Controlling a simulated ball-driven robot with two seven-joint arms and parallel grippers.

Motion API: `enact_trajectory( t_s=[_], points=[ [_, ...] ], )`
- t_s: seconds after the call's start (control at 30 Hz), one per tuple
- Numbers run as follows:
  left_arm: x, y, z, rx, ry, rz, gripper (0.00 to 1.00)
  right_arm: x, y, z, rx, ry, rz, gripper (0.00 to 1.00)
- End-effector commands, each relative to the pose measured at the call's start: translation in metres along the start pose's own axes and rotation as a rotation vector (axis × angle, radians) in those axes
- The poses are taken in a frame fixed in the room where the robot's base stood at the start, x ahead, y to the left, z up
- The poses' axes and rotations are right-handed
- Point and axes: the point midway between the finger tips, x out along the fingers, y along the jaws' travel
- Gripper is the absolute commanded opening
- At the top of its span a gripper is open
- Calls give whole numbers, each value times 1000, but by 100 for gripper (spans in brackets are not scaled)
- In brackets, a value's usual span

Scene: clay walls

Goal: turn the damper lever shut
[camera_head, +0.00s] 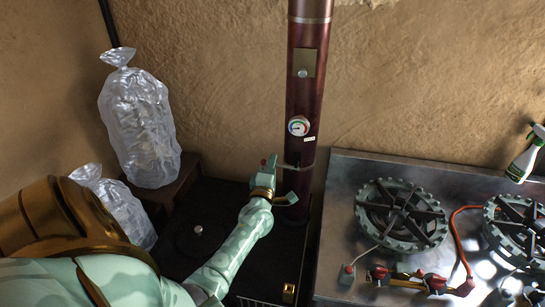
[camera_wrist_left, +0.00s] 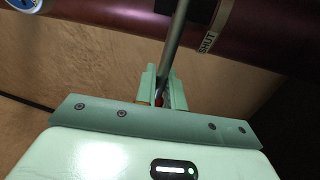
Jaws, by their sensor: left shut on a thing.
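The damper lever (camera_head: 289,166) is a thin grey metal rod on the dark red flue pipe (camera_head: 303,85). It sticks out to the left of the pipe in the head view. In the left wrist view the lever (camera_wrist_left: 179,40) runs down from the pipe (camera_wrist_left: 120,15) between my fingers, with a bit of red showing at its end. My left gripper (camera_head: 275,178) is shut on the lever; its pale green fingers (camera_wrist_left: 163,90) sit on both sides of it. A label reading SHUT (camera_wrist_left: 208,40) is on the pipe, right of the lever and apart from it. My right gripper is not in view.
A round gauge (camera_head: 299,126) sits on the pipe above the lever. Clear bags (camera_head: 140,125) stand at the left by the clay wall. A steel hob (camera_head: 345,200) with burners and a red hose is at the right, with a spray bottle (camera_head: 525,158) beyond.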

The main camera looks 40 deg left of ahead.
Motion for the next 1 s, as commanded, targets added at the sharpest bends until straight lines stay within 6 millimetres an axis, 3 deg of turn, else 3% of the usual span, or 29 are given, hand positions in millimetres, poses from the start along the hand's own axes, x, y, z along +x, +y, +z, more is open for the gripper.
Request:
enact_trajectory(
  t_s=[0.67,0.7,0.77,1.0],
  points=[
    [0,-3,4,-68,8,3,0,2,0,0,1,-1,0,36],
    [0,-2,4,-68,8,3,13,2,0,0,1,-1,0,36],
    [0,-2,3,-67,8,3,27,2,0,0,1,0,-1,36],
    [0,-3,2,-65,10,2,27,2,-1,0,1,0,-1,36]
  ],
)
